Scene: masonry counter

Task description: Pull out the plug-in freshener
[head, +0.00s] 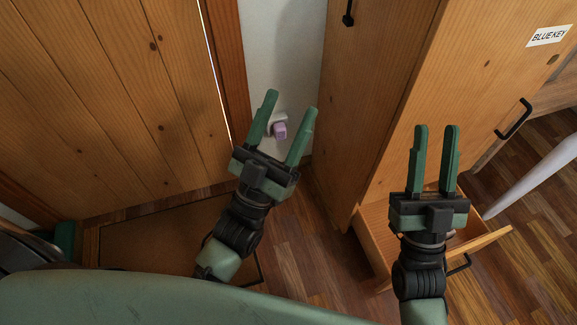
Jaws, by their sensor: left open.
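The plug-in freshener (280,130) is a small lilac block on a white socket (277,117), low on the narrow white wall strip. My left gripper (291,101) is open, and the freshener shows between its two green fingers. I cannot tell whether the fingers touch it or how far in front of it they are. The left finger hides part of the socket plate. My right gripper (436,127) is in front of the wooden cabinet at the right, with its two fingers apart and nothing between them.
A wooden cabinet (375,100) stands right of the wall strip, with an open drawer (480,243) below my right gripper. A wooden door (120,90) is at the left. A label reading "BLUE KEY" (549,36) is at top right. Plank floor (315,260) shows between my arms.

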